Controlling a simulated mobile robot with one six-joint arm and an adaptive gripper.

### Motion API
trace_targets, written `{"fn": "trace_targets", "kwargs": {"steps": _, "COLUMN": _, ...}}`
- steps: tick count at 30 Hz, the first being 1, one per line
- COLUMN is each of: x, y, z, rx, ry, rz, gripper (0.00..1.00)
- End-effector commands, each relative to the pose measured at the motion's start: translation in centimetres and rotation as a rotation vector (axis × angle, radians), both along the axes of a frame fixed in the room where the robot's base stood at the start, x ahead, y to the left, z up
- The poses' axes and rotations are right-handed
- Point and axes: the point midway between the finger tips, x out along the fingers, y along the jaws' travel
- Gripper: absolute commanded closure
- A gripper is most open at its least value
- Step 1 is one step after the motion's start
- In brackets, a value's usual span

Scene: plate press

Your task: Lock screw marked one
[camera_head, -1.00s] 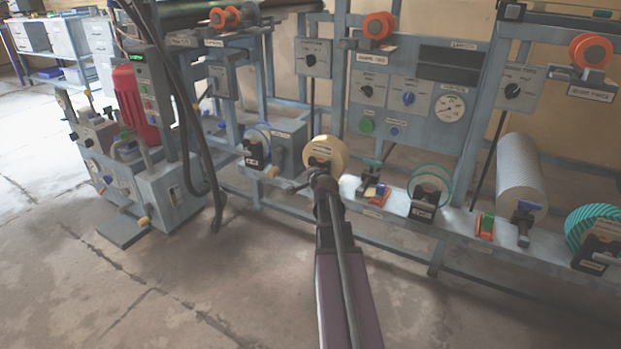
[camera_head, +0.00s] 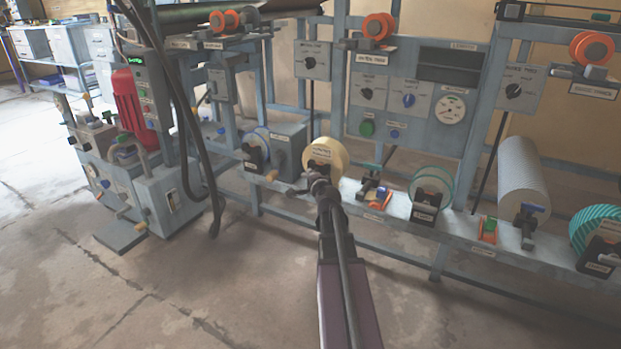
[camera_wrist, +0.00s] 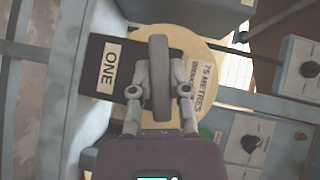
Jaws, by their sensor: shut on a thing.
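In the wrist view a black block with a white "ONE" label (camera_wrist: 110,64) sits in front of a cream roll (camera_wrist: 195,60) printed "75 METRES". A dark grey elongated knob, the screw (camera_wrist: 159,75), stands in front of the block and roll. My gripper (camera_wrist: 159,90) has one finger on each side of the screw and is shut on it. In the head view my gripper (camera_head: 318,178) reaches the front of the cream roll (camera_head: 328,155) on the bench rail. My arm hides most of the block and the screw there.
A blue-grey rail (camera_head: 400,210) carries other reels, including a teal-edged one (camera_head: 432,185) and a grey roll (camera_head: 522,175). A control panel (camera_head: 410,95) stands above. A machine with a red motor (camera_head: 135,98) and hanging black cables is at left. The floor in front is clear.

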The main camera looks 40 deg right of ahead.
Motion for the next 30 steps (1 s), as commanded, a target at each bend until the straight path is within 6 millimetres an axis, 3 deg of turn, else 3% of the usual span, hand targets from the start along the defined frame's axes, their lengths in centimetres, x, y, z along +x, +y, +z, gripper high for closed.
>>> {"fn": "trace_targets", "kwargs": {"steps": 6, "x": -0.3, "y": 0.1, "z": 0.0, "rx": -0.001, "ry": 0.001, "rz": -0.002, "gripper": 1.00}}
{"fn": "trace_targets", "kwargs": {"steps": 7, "x": -0.3, "y": 0.1, "z": 0.0, "rx": -0.001, "ry": 0.001, "rz": -0.002, "gripper": 0.68}}
{"fn": "trace_targets", "kwargs": {"steps": 9, "x": -0.3, "y": 0.1, "z": 0.0, "rx": 0.000, "ry": 0.001, "rz": -0.001, "gripper": 0.48}}
{"fn": "trace_targets", "kwargs": {"steps": 10, "x": -0.2, "y": 0.1, "z": 0.0, "rx": 0.000, "ry": 0.001, "rz": -0.001, "gripper": 0.43}}
{"fn": "trace_targets", "kwargs": {"steps": 23, "x": 0.1, "y": 0.4, "z": 0.1, "rx": -0.003, "ry": 0.006, "rz": 0.009, "gripper": 0.40}}
{"fn": "trace_targets", "kwargs": {"steps": 26, "x": 0.4, "y": 1.4, "z": 0.3, "rx": -0.011, "ry": 0.025, "rz": 0.033, "gripper": 0.40}}
{"fn": "trace_targets", "kwargs": {"steps": 30, "x": 1.1, "y": 4.3, "z": 0.6, "rx": -0.040, "ry": 0.082, "rz": 0.108, "gripper": 0.40}}
